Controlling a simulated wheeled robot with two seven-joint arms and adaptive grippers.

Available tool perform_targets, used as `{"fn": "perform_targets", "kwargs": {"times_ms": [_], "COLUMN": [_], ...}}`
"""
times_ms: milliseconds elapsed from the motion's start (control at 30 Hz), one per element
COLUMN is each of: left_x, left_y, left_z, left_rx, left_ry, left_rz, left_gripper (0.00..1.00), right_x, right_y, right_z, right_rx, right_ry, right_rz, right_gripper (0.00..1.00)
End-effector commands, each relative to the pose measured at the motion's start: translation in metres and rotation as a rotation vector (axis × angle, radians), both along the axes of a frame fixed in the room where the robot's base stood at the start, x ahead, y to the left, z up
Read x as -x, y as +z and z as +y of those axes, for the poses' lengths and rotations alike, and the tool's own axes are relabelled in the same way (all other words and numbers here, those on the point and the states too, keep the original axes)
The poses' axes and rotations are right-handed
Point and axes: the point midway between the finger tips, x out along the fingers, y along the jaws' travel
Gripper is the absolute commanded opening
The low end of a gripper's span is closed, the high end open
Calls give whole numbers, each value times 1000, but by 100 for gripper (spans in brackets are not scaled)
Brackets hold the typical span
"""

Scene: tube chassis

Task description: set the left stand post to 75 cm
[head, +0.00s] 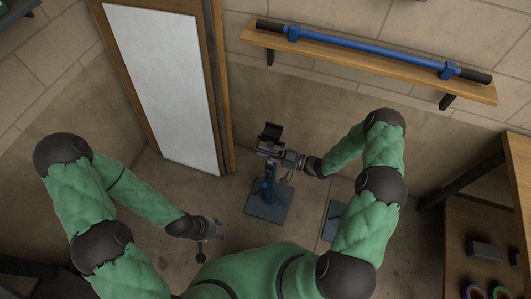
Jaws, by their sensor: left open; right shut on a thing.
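The left stand (268,202) has a dark blue-grey square base plate on the floor, near the middle of the head view. Its post (268,178) rises upright to a dark cradle-like head (271,132). My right gripper (278,154) reaches in from the right and is shut on the upper part of the post, just below the head. The grip itself is small and partly hidden. My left gripper (209,243) is open and empty, low to the left of the base and apart from the stand. No height marking on the post is readable.
A second base plate (332,218) lies right of the stand, mostly hidden by my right arm. A wooden shelf (370,63) with a blue bar (365,53) hangs on the wall. A white panel (165,85) stands behind left. A workbench (480,220) is at the right.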

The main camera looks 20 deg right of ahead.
Motion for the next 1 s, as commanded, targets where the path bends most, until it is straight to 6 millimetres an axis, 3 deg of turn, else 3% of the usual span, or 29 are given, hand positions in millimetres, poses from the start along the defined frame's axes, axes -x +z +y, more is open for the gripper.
{"fn": "perform_targets", "kwargs": {"times_ms": [167,200,267,667,1000], "left_x": [0,0,0,0,0], "left_y": [-1,-1,-1,0,0], "left_z": [0,0,0,0,0], "left_rx": [0,0,0,0,0], "left_ry": [0,0,0,0,0], "left_rz": [0,0,0,0,0], "left_gripper": [50,50,50,50,50], "right_x": [-1,-1,-1,2,32], "right_y": [0,0,0,0,0], "right_z": [-1,-1,-1,-4,-53], "right_rx": [0,0,0,0,2], "right_ry": [-1,-1,-1,-2,-6], "right_rz": [-3,-3,-3,-1,-2], "right_gripper": [0,26,39,39,39]}}
